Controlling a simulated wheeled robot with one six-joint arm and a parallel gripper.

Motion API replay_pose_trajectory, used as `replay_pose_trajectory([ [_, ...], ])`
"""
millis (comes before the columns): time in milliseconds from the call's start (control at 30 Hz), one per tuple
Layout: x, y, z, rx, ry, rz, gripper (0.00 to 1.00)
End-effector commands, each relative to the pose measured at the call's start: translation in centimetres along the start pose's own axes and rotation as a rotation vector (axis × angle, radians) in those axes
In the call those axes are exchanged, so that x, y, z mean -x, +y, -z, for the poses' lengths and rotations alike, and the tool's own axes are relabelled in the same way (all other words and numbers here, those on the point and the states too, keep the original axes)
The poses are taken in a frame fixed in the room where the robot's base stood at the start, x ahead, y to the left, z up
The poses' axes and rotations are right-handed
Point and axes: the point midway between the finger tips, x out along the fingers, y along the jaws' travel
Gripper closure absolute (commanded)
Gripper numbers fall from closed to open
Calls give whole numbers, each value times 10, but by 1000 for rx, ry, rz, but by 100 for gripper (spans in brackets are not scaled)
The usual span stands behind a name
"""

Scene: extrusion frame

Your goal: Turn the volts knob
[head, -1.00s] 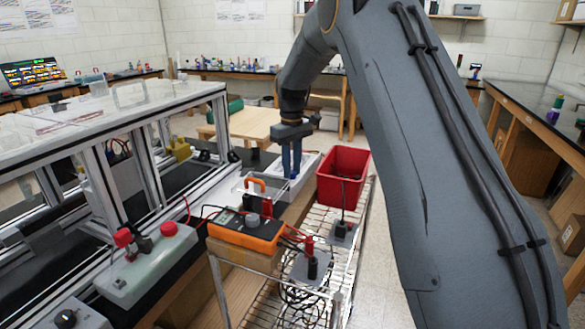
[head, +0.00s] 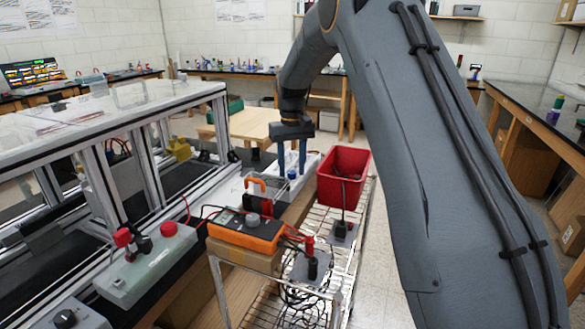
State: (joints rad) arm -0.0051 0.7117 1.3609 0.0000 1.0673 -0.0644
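An orange meter (head: 247,236) sits on a brown box at the left of the wire cart, with a dark face, a display and a grey knob (head: 252,219). A black knob (head: 65,318) is on a grey box at the lower left edge. No label is readable, so I cannot tell which one is the volts knob. My gripper (head: 291,174) points down beyond the orange meter, left of the red bin. Its two blue fingers stand apart with nothing seen between them. It is apart from both knobs.
A red bin (head: 343,173) stands right of my gripper. A grey box with a red button (head: 168,229) sits beside the extrusion frame (head: 150,150). Red and black leads and plugs (head: 312,268) clutter the cart. Floor is clear right of the cart.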

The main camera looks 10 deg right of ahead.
Motion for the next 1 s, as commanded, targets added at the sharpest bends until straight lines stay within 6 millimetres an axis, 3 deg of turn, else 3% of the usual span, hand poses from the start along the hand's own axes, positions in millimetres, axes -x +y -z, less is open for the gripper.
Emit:
replay_pose_trajectory([
  [267,3,0,0,0,0,0,60],
  [700,65,0,0,0,1,0,60],
  [1000,78,0,-1,0,-1,0,60],
])
